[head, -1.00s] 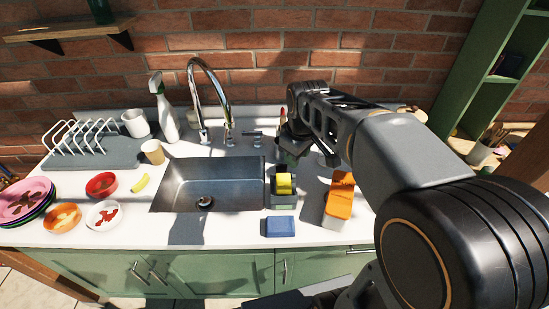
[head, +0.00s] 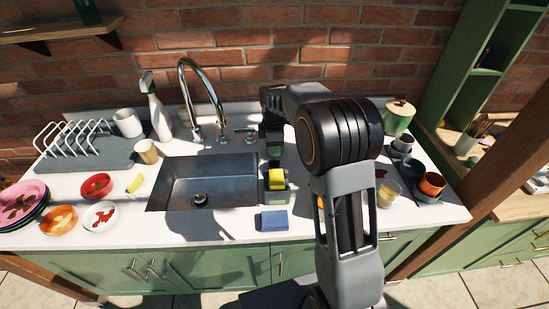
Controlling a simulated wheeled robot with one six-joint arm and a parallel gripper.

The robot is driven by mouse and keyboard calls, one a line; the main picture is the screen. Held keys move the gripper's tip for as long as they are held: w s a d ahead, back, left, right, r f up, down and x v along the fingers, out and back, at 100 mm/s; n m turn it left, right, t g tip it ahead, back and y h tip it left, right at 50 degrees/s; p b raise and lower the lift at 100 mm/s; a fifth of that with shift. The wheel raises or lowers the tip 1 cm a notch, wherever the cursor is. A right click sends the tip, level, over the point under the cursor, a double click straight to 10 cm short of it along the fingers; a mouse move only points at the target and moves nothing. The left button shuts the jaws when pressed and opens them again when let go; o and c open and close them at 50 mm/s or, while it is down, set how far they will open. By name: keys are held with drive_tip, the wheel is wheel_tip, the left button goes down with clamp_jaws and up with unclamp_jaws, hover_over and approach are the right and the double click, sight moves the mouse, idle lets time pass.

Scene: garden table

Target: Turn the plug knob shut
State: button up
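A small silver knob (head: 248,134) stands on the white counter behind the sink, right of the tall chrome faucet (head: 188,98). It looks like the plug knob, but its setting is too small to read. The steel sink (head: 170,181) is empty, with a dark round drain (head: 200,200) in its floor. My gripper (head: 273,148) points down just right of the knob, behind the yellow sponge. A gap shows between it and the knob. Its fingertips are dark and too small to tell open from shut.
A holder with a yellow sponge (head: 277,182) and a blue sponge (head: 273,221) sit right of the sink. A spray bottle (head: 158,115) stands left of the faucet. Bowls, plates and a dish rack (head: 85,155) fill the left. Cups and a green pot (head: 398,119) stand at right.

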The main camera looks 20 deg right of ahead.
sight(274, 160)
drive_tip(key=shift+f, duration=2.95)
clamp_jaws()
